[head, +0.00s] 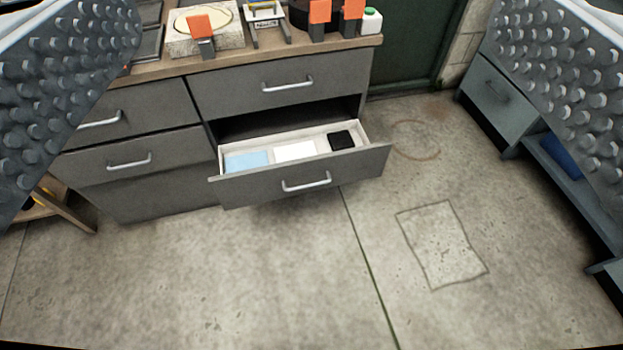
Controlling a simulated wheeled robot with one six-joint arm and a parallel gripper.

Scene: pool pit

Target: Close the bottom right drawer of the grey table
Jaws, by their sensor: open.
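The grey table (165,70) with a wooden top stands at the upper left, with drawers in two columns. Its bottom right drawer (245,188) is pulled out, its front apart from the cabinet, with a silver bar handle (306,184). Inside lie a light blue item (247,160), a white item (295,151) and a black item (341,140). The drawer above it (235,92) is shut. My gripper (315,60) is open and empty; its two studded fingers show large at the upper left and upper right corners. The drawer shows between them, farther off, and neither finger appears to touch it.
On the table top are a stone-like block with a round yellowish top (205,30), orange-topped items and a small white jar with a green cap (370,20). A grey-blue cabinet (497,100) stands at the right. The concrete floor (230,270) before the drawer is clear.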

